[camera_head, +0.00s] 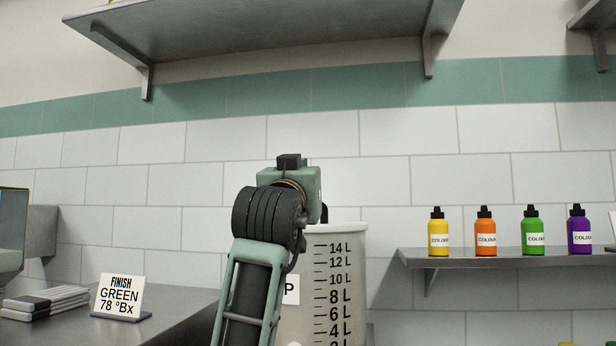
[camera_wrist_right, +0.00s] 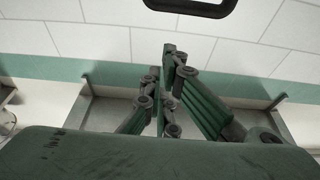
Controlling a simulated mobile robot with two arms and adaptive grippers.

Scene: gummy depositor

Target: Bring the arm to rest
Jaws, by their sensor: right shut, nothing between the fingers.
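One green and black arm of mine (camera_head: 270,220) rises in the middle of the head view, in front of a white graduated container (camera_head: 340,262). Its gripper fingers cannot be made out there. In the right wrist view my right gripper (camera_wrist_right: 172,52) has its green fingers drawn together at the tips. It is shut with nothing between them, and the tiled wall is behind it. My left gripper is in neither view.
A wall shelf (camera_head: 270,28) is overhead. A lower shelf (camera_head: 510,257) at the right carries yellow, orange, green and purple bottles. A sign (camera_head: 118,297) reading "FINISH GREEN 78 °Bx" and a folded stack (camera_head: 45,301) are on the counter (camera_head: 180,305) at the left.

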